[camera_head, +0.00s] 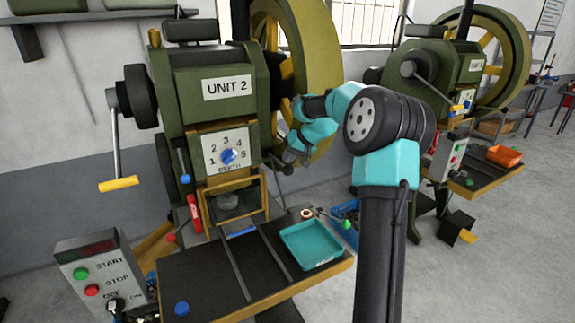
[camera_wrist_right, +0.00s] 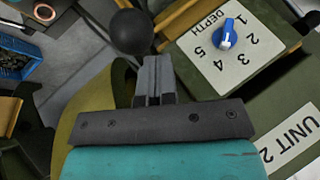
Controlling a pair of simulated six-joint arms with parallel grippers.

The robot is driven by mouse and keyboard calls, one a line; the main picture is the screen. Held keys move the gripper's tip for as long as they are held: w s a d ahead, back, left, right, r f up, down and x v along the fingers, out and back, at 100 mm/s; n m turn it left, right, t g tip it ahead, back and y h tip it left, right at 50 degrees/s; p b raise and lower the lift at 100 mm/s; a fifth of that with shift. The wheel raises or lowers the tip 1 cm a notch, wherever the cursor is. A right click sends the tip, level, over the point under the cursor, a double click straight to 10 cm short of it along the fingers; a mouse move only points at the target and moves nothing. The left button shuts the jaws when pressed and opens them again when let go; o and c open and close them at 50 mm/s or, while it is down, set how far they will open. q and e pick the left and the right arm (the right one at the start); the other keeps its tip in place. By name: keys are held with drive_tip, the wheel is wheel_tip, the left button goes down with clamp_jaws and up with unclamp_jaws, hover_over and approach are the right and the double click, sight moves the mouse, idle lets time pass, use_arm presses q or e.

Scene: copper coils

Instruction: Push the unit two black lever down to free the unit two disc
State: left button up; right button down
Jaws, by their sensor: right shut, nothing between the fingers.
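The green press marked UNIT 2 (camera_head: 222,85) stands left of centre in the head view. A black ball knob (camera_wrist_right: 131,32), apparently the end of the black lever, lies just beyond and slightly left of my right fingertips in the right wrist view. I cannot tell whether they touch. My right gripper (camera_wrist_right: 152,62) is shut and empty; in the head view it is at the press's right side, beside the dial. A grey round piece (camera_head: 228,201) sits inside the yellow frame under the dial; I cannot tell whether it is the disc. My left gripper is out of view.
The dial with a blue knob (camera_head: 229,156) is on the press front. A teal tray (camera_head: 312,244) lies on the black bench, with a copper ring (camera_head: 307,214) behind it. A START/STOP control box (camera_head: 103,272) stands front left. A second press (camera_head: 440,65) is at right.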

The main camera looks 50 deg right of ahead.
sight(289, 166)
drive_tip(key=shift+s+a+f, duration=0.1)
drive_tip(key=shift+s+f, duration=0.05)
drive_tip(key=shift+f, duration=0.8)
drive_tip(key=shift+s+f, duration=0.15)
drive_tip(key=shift+f, duration=0.8)
idle(2.3)
drive_tip(key=shift+r, duration=0.1)
idle(0.4)
drive_tip(key=shift+w+r, duration=0.2)
drive_tip(key=shift+r, duration=1.1)
drive_tip(key=shift+w+r, duration=0.2)
drive_tip(key=shift+r, duration=1.05)
drive_tip(key=shift+w+d+r, duration=0.15)
drive_tip(key=shift+w+r, duration=0.05)
drive_tip(key=shift+r, duration=1.05)
drive_tip(key=shift+w+d+r, duration=0.1)
drive_tip(key=shift+w+r, duration=0.05)
drive_tip(key=shift+r, duration=1.1)
